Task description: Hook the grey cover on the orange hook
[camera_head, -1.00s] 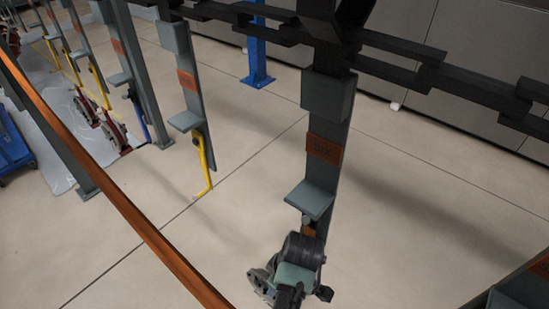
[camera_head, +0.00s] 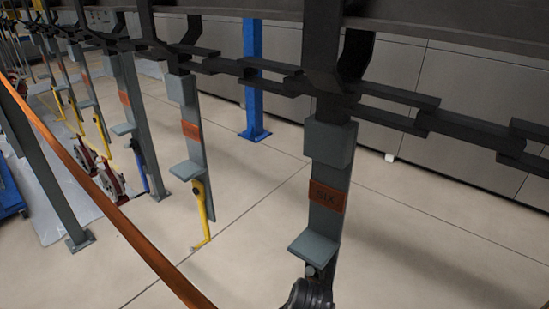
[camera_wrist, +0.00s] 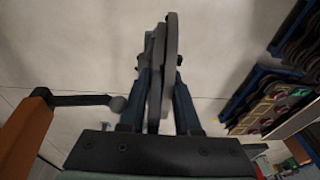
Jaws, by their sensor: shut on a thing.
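In the wrist view my gripper (camera_wrist: 160,108) is shut on the grey cover (camera_wrist: 170,60), a thin plate seen nearly edge-on that stands up beyond the fingers. The orange hook (camera_wrist: 28,125) is at the left of the wrist view. It has an orange block and a dark rod (camera_wrist: 75,100) ending in a round tip just left of my left finger. The cover and the hook look apart; their depth gap is unclear. In the head view the near hanger (camera_head: 325,195) has an orange label and a small shelf, and my wrist hides its lower end.
A second hanger (camera_head: 190,130) with a yellow hook (camera_head: 202,215) hangs to the left, with several more beyond. The dark chain (camera_head: 400,110) runs overhead. An orange rail (camera_head: 100,190) crosses the left foreground. Racks with parts (camera_wrist: 275,105) stand at the wrist view's right.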

